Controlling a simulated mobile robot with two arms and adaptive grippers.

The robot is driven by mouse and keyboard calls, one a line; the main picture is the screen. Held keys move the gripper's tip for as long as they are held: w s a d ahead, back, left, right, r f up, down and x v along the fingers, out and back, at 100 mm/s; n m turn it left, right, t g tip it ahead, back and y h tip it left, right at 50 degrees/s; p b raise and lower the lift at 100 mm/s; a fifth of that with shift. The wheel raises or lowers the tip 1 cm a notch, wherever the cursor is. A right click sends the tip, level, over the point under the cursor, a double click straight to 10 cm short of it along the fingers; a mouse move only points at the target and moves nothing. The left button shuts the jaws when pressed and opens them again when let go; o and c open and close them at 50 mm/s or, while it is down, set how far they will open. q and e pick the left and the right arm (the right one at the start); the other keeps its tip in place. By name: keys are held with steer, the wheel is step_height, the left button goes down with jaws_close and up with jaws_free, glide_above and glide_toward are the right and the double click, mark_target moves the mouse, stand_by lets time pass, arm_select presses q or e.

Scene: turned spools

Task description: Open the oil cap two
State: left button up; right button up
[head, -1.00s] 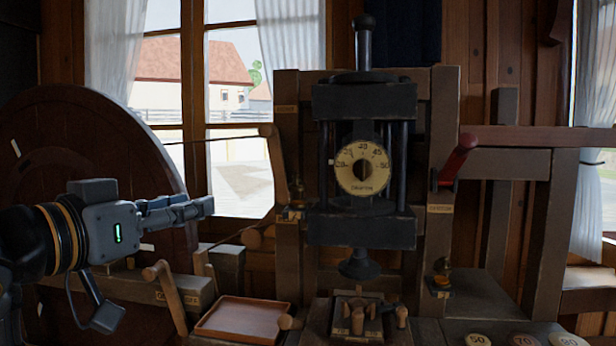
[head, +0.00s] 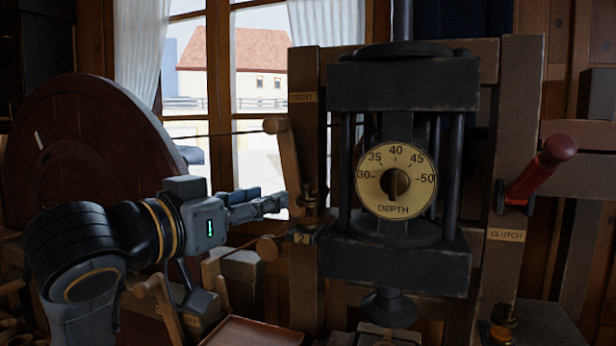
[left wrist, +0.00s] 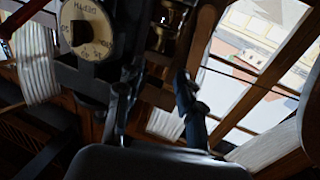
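The brass oil cup with its cap (head: 310,214) sits on a small ledge on the left post of the press, above a tag marked 2 (head: 300,238). It is small and dark in the head view, and I cannot tell whether its cap is open. In the left wrist view a brass fitting (left wrist: 168,22), likely the same cup, shows beyond the fingers. My left gripper (head: 276,203) points right, with its tips just left of the cup and seemingly apart from it. Its fingers are spread and empty in the left wrist view (left wrist: 153,86). My right gripper is not in view.
The depth dial (head: 397,180) is in the middle of the press. A red-handled clutch lever (head: 538,170) juts out at right, with another brass cup (head: 502,334) below. A wooden lever (head: 286,160) rises close to my left fingertips. A wooden tray (head: 250,332) lies below.

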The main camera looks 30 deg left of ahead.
mark_target(303, 188)
arm_select(q)
steer(key=w+p, duration=0.4)
steer(key=p, duration=0.1)
steer(key=w+p, duration=0.2)
steer(key=w, duration=0.1)
steer(key=shift+d+r, duration=0.1)
steer(key=shift+r, duration=0.2)
steer(key=w, duration=0.1)
steer(key=w+p, duration=0.1)
steer(key=w, duration=0.1)
steer(key=shift+f+p, duration=0.3)
steer(key=shift+w, duration=0.65)
jaws_close()
